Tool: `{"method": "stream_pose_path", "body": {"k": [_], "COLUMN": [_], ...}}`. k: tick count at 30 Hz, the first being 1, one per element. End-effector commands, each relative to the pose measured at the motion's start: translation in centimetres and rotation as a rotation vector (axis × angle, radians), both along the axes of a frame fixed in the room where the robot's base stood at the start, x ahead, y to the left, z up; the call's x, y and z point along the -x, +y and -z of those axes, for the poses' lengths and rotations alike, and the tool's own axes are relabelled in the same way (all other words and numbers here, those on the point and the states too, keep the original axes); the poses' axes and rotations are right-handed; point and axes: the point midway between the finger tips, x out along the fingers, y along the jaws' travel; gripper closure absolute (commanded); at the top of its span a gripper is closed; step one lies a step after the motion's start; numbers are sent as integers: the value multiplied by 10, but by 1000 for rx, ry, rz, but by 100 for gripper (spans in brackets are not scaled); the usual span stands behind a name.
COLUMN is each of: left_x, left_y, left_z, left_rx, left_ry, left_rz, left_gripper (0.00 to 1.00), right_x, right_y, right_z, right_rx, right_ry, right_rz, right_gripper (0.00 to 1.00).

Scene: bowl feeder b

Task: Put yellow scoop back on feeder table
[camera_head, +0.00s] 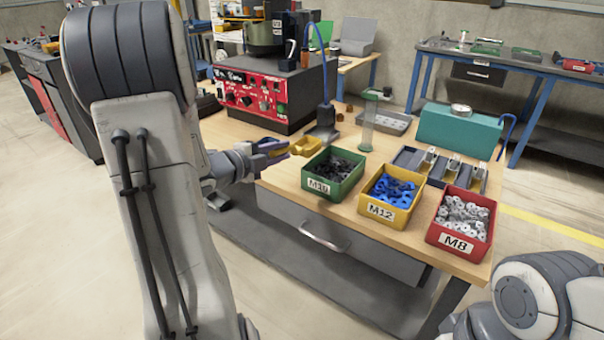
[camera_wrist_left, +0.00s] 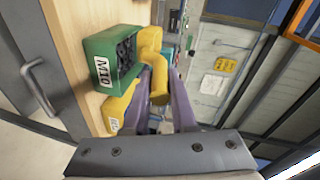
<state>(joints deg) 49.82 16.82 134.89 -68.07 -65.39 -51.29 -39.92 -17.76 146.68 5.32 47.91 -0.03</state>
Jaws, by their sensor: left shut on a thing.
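The yellow scoop (camera_head: 306,146) is in the jaws of my left gripper (camera_head: 276,149), beside the green M10 bin (camera_head: 333,173) and over the near left edge of the feeder table (camera_head: 275,182). In the left wrist view, the fingers (camera_wrist_left: 160,92) are shut on the scoop (camera_wrist_left: 158,85), and its wider part (camera_wrist_left: 148,42) lies beyond the fingertips. I cannot tell whether the scoop touches the tabletop. My right gripper is out of view; only part of that arm shows at lower right.
The yellow M12 bin (camera_head: 391,196) and red M8 bin (camera_head: 461,223) stand right of the green bin. A red control box (camera_head: 262,97) stands behind my left gripper. A clear cylinder (camera_head: 368,128), grey tray (camera_head: 390,122) and teal box (camera_head: 458,131) are further back.

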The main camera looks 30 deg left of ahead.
Motion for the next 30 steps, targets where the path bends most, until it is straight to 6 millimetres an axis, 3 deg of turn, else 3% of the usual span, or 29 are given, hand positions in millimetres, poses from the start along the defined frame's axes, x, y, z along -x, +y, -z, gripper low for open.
{"method": "stream_pose_path", "body": {"k": [7,18,26,30], "left_x": [-21,-71,-77,-76], "left_y": [14,70,82,83], "left_z": [16,61,75,96], "left_rx": [2,-1,0,2], "left_ry": [1,0,-1,0], "left_rz": [-3,4,2,1], "left_gripper": [100,100,100,100], "right_x": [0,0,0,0], "right_y": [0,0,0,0], "right_z": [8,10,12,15], "right_rx": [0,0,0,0], "right_ry": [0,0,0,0], "right_rz": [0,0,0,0], "right_gripper": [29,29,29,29]}}
